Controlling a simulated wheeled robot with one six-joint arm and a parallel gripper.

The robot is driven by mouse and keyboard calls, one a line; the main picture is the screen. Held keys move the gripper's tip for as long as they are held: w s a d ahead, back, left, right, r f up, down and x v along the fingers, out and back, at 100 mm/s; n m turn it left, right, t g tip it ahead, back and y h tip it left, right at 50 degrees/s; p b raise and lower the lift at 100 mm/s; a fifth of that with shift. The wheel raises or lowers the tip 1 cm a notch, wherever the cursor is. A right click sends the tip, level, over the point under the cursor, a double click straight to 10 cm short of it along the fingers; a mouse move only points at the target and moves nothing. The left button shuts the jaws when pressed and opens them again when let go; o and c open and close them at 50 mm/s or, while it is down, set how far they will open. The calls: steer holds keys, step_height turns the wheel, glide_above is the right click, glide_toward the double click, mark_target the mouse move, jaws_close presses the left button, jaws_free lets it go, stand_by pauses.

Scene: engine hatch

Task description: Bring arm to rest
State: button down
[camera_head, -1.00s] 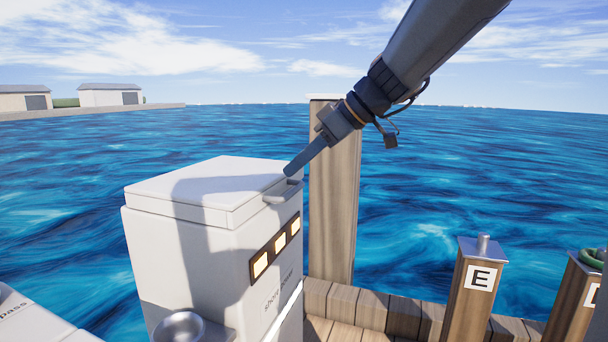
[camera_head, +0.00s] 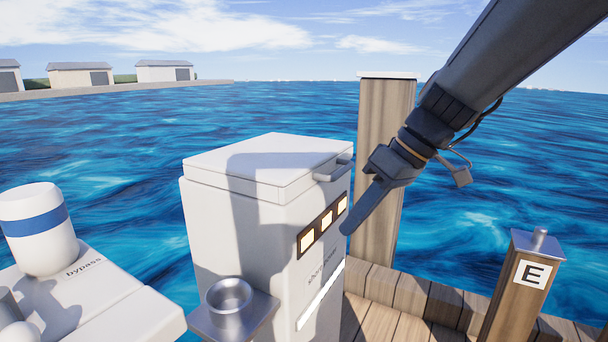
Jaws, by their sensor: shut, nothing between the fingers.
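My gripper (camera_head: 347,230) is at the right of the middle in the head view, on my dark grey arm that comes in from the top right. Its fingers are together and hold nothing. I cannot tell whether the fingertips touch the cabinet. The cabinet's lid (camera_head: 262,162) is down, with a small handle (camera_head: 333,171) at its right edge.
A wooden post (camera_head: 376,200) stands behind my gripper. A post marked E (camera_head: 513,300) is at the lower right on the planked dock (camera_head: 412,300). A metal cup (camera_head: 229,296) sits on the cabinet's front shelf. A white canister with a blue band (camera_head: 38,245) stands at left by the word bypass. Water lies behind.

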steer(key=s+a+f+m+g+h, duration=0.1)
steer(key=s+a+f+m+h, duration=0.2)
steer(key=s+f, duration=0.5)
steer(key=s+a+f+g+h, duration=0.1)
steer(key=s+a+f+h, duration=0.1)
steer(key=s+a+f, duration=0.55)
steer(key=s+d+r+m+p, duration=0.1)
steer(key=d+r+m+p, duration=0.2)
steer(key=d+r+p, duration=0.6)
steer(key=s+d+r+m+h+p, duration=0.1)
steer(key=d+r+m+p, duration=0.2)
steer(key=d+r+p, duration=0.6)
step_height(320, 180, up, 4)
steer(key=p, duration=0.7)
steer(key=shift+s+d, duration=0.3)
steer(key=shift+d, duration=0.1)
steer(key=shift+r, duration=0.1)
